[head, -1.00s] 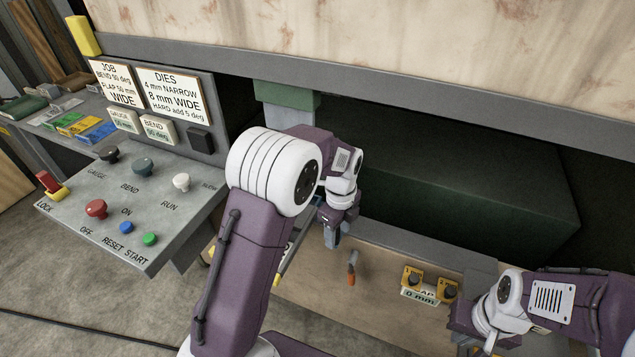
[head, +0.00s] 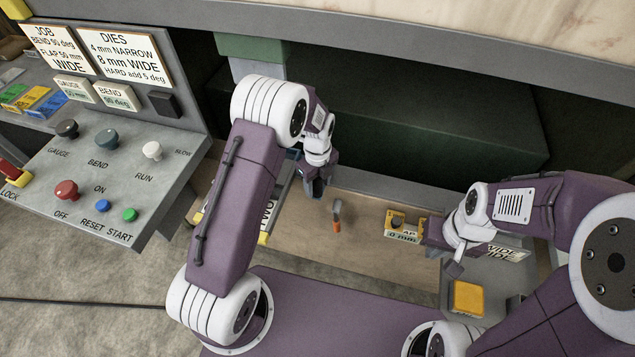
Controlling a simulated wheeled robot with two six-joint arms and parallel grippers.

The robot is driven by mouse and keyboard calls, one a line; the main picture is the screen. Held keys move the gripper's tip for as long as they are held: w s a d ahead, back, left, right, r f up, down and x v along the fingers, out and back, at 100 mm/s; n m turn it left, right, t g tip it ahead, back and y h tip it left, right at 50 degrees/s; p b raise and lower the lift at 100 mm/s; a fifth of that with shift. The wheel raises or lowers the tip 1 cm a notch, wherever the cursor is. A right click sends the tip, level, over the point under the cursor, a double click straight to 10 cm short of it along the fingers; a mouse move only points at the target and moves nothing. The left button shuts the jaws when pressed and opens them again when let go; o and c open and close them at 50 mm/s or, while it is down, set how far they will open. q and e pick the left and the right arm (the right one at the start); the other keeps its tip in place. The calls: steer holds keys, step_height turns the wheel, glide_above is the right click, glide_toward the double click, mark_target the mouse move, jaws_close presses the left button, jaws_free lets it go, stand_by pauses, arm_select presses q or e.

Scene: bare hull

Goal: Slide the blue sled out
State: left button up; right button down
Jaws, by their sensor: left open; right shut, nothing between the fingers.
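A thin blue edge (head: 293,154) shows just behind my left forearm, by the wooden surface. It may be part of the blue sled, but my arm hides most of that area. My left gripper (head: 316,188) points down above the wooden surface (head: 370,237), close to the right of this edge. It is open and holds nothing visible. My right gripper (head: 428,235) is shut and empty beside the yellow block with the "0 mm" label (head: 403,237).
An orange-tipped handle (head: 337,223) stands on the wooden surface between my grippers. A control panel (head: 115,180) with knobs and buttons is at left. A dark green block (head: 430,140) lies in the recess behind. A yellow pad (head: 467,298) sits at lower right.

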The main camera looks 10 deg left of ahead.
arm_select(q)
steer(key=shift+w+a, duration=0.1)
steer(key=c, duration=1)
jaws_close()
stand_by(0.3)
